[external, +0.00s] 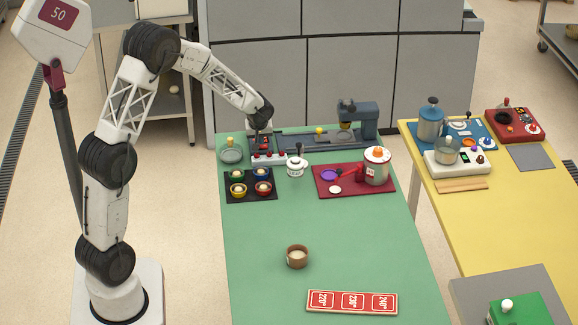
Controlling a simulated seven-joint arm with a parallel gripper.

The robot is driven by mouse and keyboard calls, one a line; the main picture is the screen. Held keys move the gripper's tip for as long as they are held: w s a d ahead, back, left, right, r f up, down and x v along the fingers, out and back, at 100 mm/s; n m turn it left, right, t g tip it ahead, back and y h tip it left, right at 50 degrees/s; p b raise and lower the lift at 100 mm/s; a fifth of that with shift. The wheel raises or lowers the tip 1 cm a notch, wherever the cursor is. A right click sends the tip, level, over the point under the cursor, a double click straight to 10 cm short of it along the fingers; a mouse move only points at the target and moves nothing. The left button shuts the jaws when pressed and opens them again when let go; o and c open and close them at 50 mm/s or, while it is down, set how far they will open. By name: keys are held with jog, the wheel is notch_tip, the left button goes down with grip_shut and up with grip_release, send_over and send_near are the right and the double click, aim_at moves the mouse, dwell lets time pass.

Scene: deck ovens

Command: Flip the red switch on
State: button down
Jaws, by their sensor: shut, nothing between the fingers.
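A small white panel (268,159) with red parts on its top stands at the far left end of the green table. I take these red parts to be the red switch (265,154), but they are too small to tell which position it is in. My gripper (262,136) hangs pointing down just above and behind the panel, at the table's far left edge. It is shut and empty. I cannot tell whether its fingertips touch anything there. The gripper partly hides the dark and red area behind the panel.
A black tray (250,198) with several coloured cups, a white pot (296,172) and a dark red mat (325,190) with a canister (377,163) lie near the panel. A dark blue machine (358,119) stands behind. The green table's middle (320,225) is mostly clear.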

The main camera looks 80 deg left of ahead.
jog(key=w+a+v, duration=0.1)
jog(key=w+v, duration=0.1)
jog(key=v, duration=1.1)
jog(key=shift+w, duration=0.2)
jog(key=shift+r, duration=0.15)
jog(key=s+d+r+m, duration=0.2)
jog(key=d+r+m, duration=0.15)
jog(key=d, duration=0.75)
jog(key=s+d+r+m+t+h, duration=0.15)
jog(key=d+r, duration=0.25)
jog(key=d, duration=0.7)
jog(key=s+d+r+m, duration=0.2)
jog(key=d+r+m, duration=0.15)
jog(key=d, duration=0.75)
jog(key=s+d+m+h, duration=0.2)
jog(key=s+d+m, duration=0.7)
jog(key=s+d, duration=1.2)
jog(key=shift+d, duration=0.6)
